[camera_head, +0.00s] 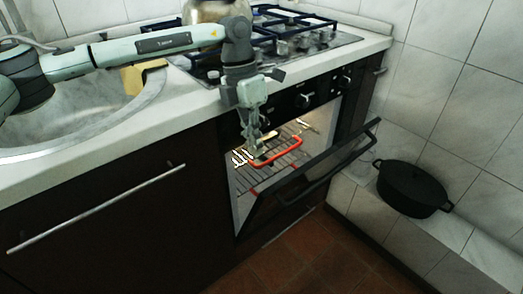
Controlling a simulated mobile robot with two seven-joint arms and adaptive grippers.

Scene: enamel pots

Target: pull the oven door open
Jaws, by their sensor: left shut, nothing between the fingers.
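The oven door (318,177) is partly open, tilted outward and down, with its dark handle bar along the upper edge. The lit oven cavity shows a wire rack (241,180) and a red-rimmed item (290,152) on it. My left gripper (262,152) points down in front of the oven opening, between the control panel and the tilted door. Its fingers are shut and empty, and it looks apart from the door handle. My right gripper is not in view.
A gas hob (290,40) with dark grates and a pot (213,10) is above the oven. A sink (75,105) with a yellow sponge (133,80) is at left. A black lidded pot (412,187) stands on the tiled ledge at right, near the door. The floor (310,258) in front is clear.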

